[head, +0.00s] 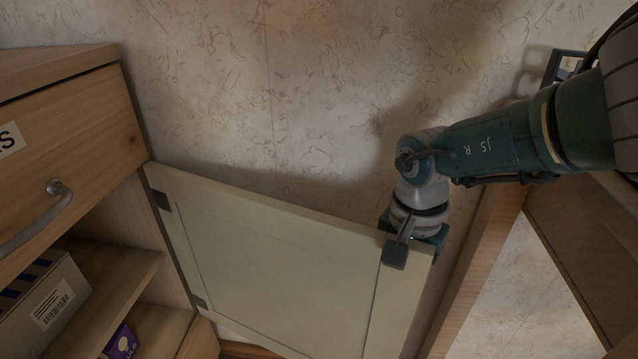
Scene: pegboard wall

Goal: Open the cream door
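The cream door (280,270) is a flat panel with a raised border, hinged at the wooden cabinet on the left. It stands swung out from the cabinet, with dark hinges at its left edge. My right gripper (412,243) points down at the top edge of the door near its free end. A dark rounded block lies against the door face there; I cannot tell if it is a finger or a handle. The fingers are partly hidden, so their opening is unclear. My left gripper is not in view.
The wooden cabinet (72,140) has a drawer with a metal handle (40,215) above open shelves. A box with a barcode (42,300) and a purple item (121,343) sit on the shelves. A wooden frame (490,265) stands right of the door.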

